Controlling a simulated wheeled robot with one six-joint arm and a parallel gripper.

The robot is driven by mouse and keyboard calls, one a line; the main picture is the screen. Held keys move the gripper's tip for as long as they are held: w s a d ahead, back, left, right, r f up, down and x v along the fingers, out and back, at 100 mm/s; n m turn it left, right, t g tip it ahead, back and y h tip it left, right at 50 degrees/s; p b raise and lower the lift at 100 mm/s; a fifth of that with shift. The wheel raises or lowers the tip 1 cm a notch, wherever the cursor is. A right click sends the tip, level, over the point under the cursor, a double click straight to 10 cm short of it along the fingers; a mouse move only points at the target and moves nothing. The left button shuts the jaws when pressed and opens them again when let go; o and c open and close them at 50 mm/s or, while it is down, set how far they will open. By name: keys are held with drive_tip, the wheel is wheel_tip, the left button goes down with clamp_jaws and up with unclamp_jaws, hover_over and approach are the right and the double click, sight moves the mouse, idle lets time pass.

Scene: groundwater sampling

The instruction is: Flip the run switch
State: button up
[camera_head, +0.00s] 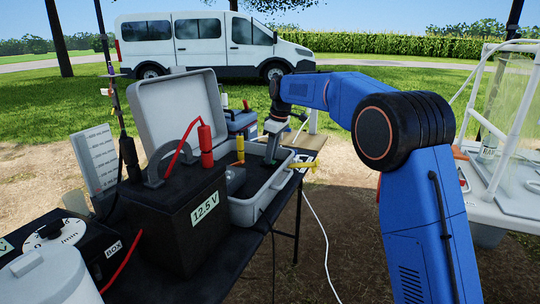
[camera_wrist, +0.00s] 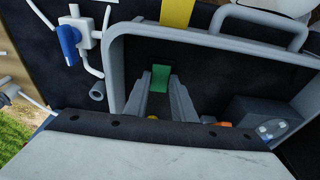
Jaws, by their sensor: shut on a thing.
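My gripper (camera_head: 270,155) reaches down into an open grey case (camera_head: 262,211) on the black table. In the wrist view its two fingers (camera_wrist: 161,90) are shut on a small green piece (camera_wrist: 160,76) at their tips, low inside the case. I cannot tell whether this green piece is the run switch; no label on it can be read. A dark box with small round light features (camera_wrist: 272,128) sits in the case to the right of the fingers. The fingers and wrist hide part of the case's inside.
A dial box (camera_head: 60,243) is at the lower left. A yellow-handled fitting (camera_head: 302,165) is by the case's right end. A blue valve (camera_wrist: 68,40) is outside the case.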

idle(0.3)
drive_tip(key=o, duration=1.1)
drive_tip(key=shift+c, duration=0.2)
drive_tip(key=s+d+r, duration=0.1)
drive_tip(key=d+r, duration=0.2)
drive_tip(key=r, duration=1.4)
drive_tip(key=shift+d, duration=0.2)
drive_tip(key=shift+s, duration=0.1)
